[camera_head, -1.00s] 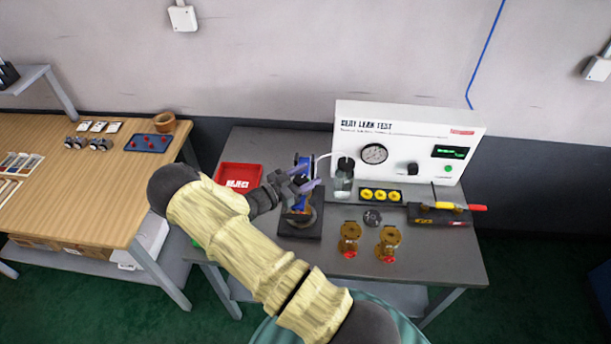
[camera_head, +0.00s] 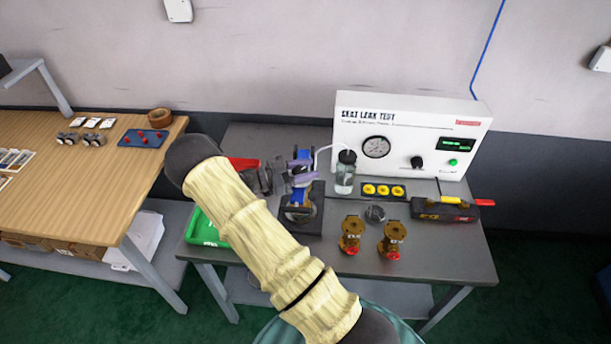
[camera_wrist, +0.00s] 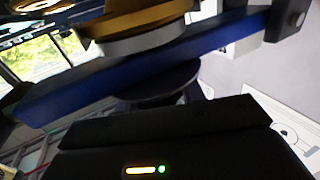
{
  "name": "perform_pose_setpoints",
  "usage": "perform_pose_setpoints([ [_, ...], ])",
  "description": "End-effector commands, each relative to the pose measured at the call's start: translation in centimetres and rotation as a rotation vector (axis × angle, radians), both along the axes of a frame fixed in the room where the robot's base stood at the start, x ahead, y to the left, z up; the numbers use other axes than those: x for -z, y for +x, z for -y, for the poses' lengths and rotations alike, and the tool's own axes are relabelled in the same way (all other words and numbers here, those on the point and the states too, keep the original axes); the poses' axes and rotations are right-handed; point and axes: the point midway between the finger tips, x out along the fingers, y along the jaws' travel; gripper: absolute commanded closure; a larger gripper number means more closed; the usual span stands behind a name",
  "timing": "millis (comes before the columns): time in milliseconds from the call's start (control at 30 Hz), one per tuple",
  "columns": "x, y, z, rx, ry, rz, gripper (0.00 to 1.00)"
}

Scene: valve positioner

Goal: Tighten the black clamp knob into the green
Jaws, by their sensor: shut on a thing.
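A blue clamp fixture (camera_head: 298,197) stands on a dark base on the grey bench. My gripper (camera_head: 303,174) reaches it from the left with its lilac fingers shut at the fixture's side. In the wrist view the blue bar (camera_wrist: 150,62) crosses at a tilt, with a brass flange (camera_wrist: 135,18) above it. A dark round disc, seemingly the black clamp knob (camera_wrist: 160,82), sits under the bar in front of my gripper's dark housing. The finger contact is hidden. A small yellow bar and a green light (camera_wrist: 161,169) glow at the bottom of the wrist view.
A clear bottle (camera_head: 345,173) with a tube stands just right of the fixture, before the seat leak tester (camera_head: 400,160). Two brass valves (camera_head: 352,236) stand front right. A red tray (camera_head: 243,163) and a green tray (camera_head: 207,231) lie left, partly behind my arm.

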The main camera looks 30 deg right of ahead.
Motion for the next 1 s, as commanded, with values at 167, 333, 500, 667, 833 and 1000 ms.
perform_pose_setpoints([
  [167,0.31,-0.07,-0.02,0.088,0.004,0.004,0.84],
  [333,0.0,-0.17,-0.09,0.108,0.005,0.0,0.84],
  [500,-0.03,-0.16,-0.1,0.107,0.004,0.0,0.84],
  [667,-0.02,-0.16,-0.1,0.107,0.004,0.0,0.4],
  [833,-0.02,-0.19,-0.09,0.107,0.004,-0.001,0.4],
  [1000,0.03,-0.12,-0.3,0.106,0.003,0.0,0.4],
])
